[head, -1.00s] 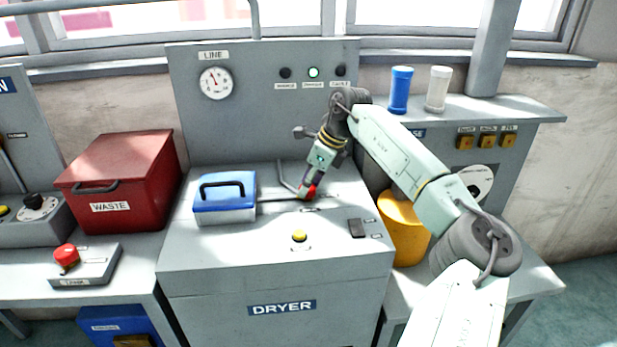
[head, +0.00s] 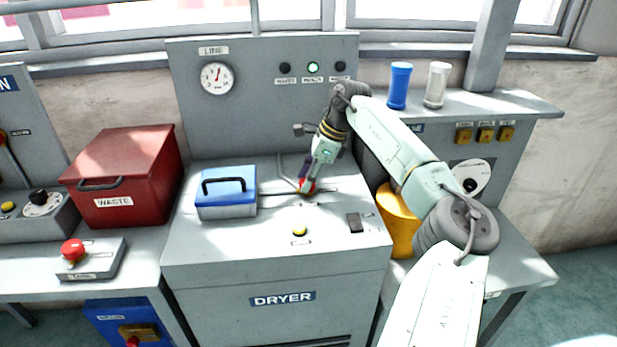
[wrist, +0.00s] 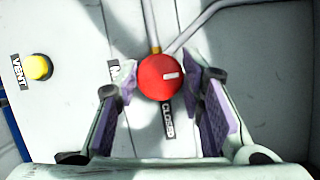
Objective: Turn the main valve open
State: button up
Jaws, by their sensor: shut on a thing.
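The main valve shows as a round red knob (wrist: 160,78) with a short white mark, on the grey dryer top. A label reading "CLOSED" (wrist: 168,118) lies below the knob in the wrist view; another label at its left is mostly covered by a fingertip. My gripper (wrist: 158,82) has its purple-padded fingers on either side of the knob and is shut on it. In the head view my gripper (head: 307,184) reaches down to the dryer top, with some red of the knob visible between its fingers.
A blue box with a black handle (head: 226,200) stands left of my gripper. A yellow button (head: 300,230) and a dark switch (head: 355,223) are in front. A line gauge (head: 217,78) and a lit green lamp (head: 313,67) are on the back panel. A red waste bin (head: 128,170) stands left.

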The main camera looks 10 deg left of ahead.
jog(key=o, duration=1.1)
jog(key=shift+o, duration=0.2)
jog(key=v, duration=1.2)
jog(key=shift+a, duration=0.1)
